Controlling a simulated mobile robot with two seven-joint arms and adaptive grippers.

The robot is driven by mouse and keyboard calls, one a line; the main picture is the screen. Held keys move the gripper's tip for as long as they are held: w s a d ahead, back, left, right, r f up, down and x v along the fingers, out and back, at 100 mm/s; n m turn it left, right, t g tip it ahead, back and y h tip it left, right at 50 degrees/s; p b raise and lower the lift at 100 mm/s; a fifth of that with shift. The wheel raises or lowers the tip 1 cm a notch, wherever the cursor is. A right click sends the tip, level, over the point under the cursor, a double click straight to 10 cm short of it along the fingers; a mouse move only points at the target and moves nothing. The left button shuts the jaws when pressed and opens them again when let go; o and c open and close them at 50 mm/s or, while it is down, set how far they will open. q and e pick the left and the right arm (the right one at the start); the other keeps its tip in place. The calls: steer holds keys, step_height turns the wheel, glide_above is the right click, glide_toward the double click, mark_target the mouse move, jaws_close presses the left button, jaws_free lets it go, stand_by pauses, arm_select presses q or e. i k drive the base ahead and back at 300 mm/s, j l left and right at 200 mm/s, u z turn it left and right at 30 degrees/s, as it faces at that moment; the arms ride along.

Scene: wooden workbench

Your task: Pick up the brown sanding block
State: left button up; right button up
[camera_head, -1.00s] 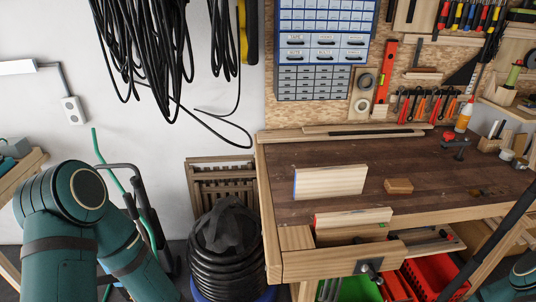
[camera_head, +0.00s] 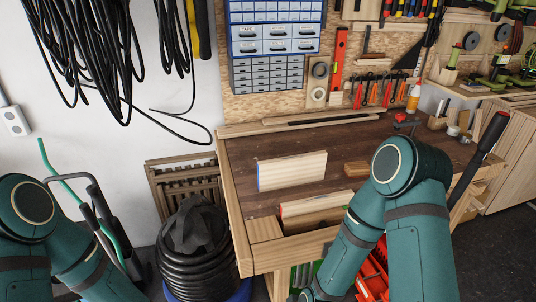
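The brown sanding block (camera_head: 356,168) lies flat on the dark top of the workbench (camera_head: 240,186). It is a small orange-brown block to the right of a pale wooden board, and my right arm's green elbow is close to its right side in the picture. The block is fully visible. Neither gripper is in view; only green arm links show at the lower left and lower right.
A pale board (camera_head: 292,170) stands on edge on the bench, with another board (camera_head: 316,203) nearer the front. A red clamp (camera_head: 403,119) and an orange-capped bottle (camera_head: 413,98) are at the back right. A black ribbed container (camera_head: 192,250) stands left of the bench.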

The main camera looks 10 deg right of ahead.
mark_target(360, 169)
steer(key=z, duration=1.1)
